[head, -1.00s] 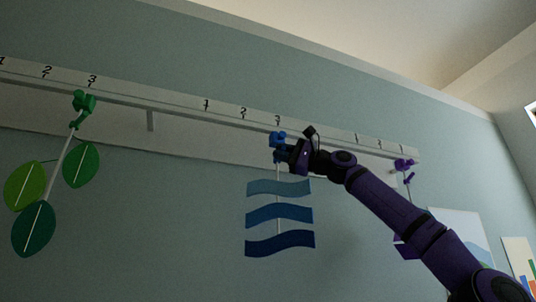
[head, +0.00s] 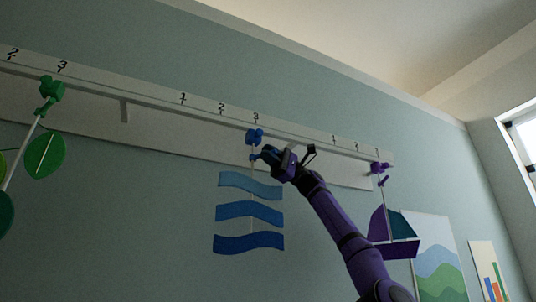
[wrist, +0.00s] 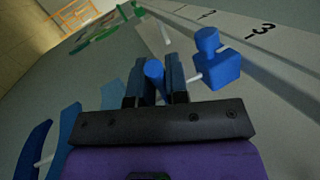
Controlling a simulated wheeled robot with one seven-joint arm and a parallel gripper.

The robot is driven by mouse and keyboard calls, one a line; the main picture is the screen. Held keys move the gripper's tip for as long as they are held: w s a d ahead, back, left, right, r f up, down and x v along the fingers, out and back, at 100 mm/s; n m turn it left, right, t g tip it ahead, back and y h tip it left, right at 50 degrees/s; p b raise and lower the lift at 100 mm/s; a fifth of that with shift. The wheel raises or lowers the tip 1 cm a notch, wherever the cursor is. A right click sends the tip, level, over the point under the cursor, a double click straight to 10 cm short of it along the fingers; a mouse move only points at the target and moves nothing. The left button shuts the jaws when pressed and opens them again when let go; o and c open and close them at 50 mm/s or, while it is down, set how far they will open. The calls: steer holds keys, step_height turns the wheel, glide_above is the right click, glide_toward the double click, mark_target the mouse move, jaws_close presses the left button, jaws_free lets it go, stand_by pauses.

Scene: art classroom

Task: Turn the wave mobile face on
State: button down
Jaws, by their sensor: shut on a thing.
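The wave mobile hangs from the rail at the mark 3 of the middle scale. Its three wavy blue strips (head: 249,211) hang one below another on a thin rod, their broad sides showing in the head view. A blue hanger (head: 254,136) holds it on the rail; the hanger also shows in the wrist view (wrist: 217,64). A blue knob (wrist: 154,72) sits on a thin stem below the hanger. My gripper (head: 268,155) is shut on this knob, with a dark finger on each side in the wrist view (wrist: 157,80). Parts of the strips are hidden behind my gripper in the wrist view.
A green leaf mobile (head: 45,155) hangs on the left and is partly out of frame. A purple and teal boat mobile (head: 393,249) hangs on the right, close to my arm. The rail (head: 300,142) runs along a numbered white board. Posters (head: 440,262) are on the wall at right.

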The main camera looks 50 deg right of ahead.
steer(key=shift+d, duration=0.1)
stand_by(0.4)
steer(key=c, duration=1.1)
jaws_free()
steer(key=shift+c, duration=0.2)
steer(key=shift+d, duration=0.1)
steer(key=v, duration=1)
steer(key=shift+d, duration=0.3)
steer(key=shift+w+f, duration=0.1)
steer(key=shift+f, duration=0.05)
